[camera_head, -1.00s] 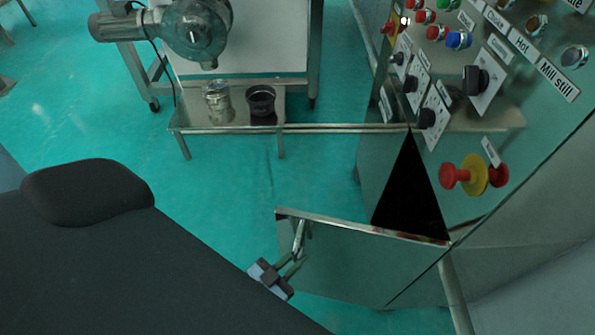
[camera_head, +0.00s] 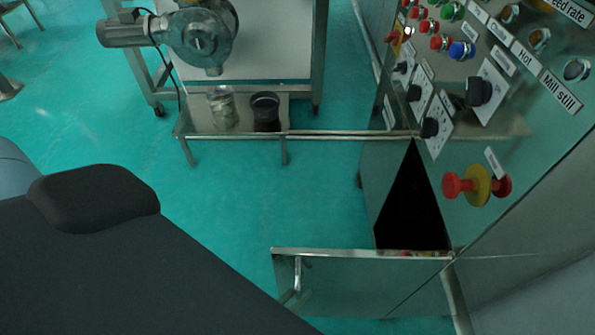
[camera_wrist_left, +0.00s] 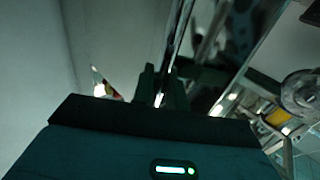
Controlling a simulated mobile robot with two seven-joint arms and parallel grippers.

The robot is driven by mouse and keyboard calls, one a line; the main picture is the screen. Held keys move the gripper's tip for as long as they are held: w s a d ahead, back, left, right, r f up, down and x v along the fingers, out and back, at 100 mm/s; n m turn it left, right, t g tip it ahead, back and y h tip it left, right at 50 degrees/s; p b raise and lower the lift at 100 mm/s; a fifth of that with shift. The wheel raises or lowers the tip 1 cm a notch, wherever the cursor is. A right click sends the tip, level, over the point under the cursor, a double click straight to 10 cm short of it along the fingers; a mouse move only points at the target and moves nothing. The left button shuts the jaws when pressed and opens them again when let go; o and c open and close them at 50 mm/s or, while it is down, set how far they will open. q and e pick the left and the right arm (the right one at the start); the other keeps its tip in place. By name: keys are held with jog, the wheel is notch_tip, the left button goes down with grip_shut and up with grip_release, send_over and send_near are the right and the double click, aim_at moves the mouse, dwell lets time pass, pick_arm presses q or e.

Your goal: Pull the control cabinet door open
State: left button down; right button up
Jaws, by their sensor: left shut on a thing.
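The control cabinet door (camera_head: 350,278) is a metal panel at the lower middle of the head view. It stands swung out from the cabinet, with a dark opening (camera_head: 411,212) behind it. Its bar handle (camera_head: 298,273) is near the free edge. My left gripper is shut on the handle; its fingers show in the left wrist view (camera_wrist_left: 161,88) around a shiny bar. In the head view my dark arm covers most of that gripper. My right gripper is not in view.
The cabinet's control panel (camera_head: 455,110) carries buttons, knobs and a red-yellow emergency stop (camera_head: 478,186) above the door. A low metal shelf (camera_head: 195,127) holds a shiny jar (camera_head: 222,108) and a dark pot (camera_head: 265,110). Green floor (camera_head: 235,205) is clear between shelf and door.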

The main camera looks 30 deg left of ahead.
pick_arm(q)
jog(key=c, duration=1.5)
grip_release()
jog(key=shift+a, duration=0.1)
jog(key=shift+s+a, duration=0.25)
jog(key=shift+s, duration=1.05)
jog(key=shift+s+a, duration=0.3)
jog(key=shift+s, duration=0.95)
jog(key=shift+s+a, duration=0.25)
jog(key=shift+s, duration=1.05)
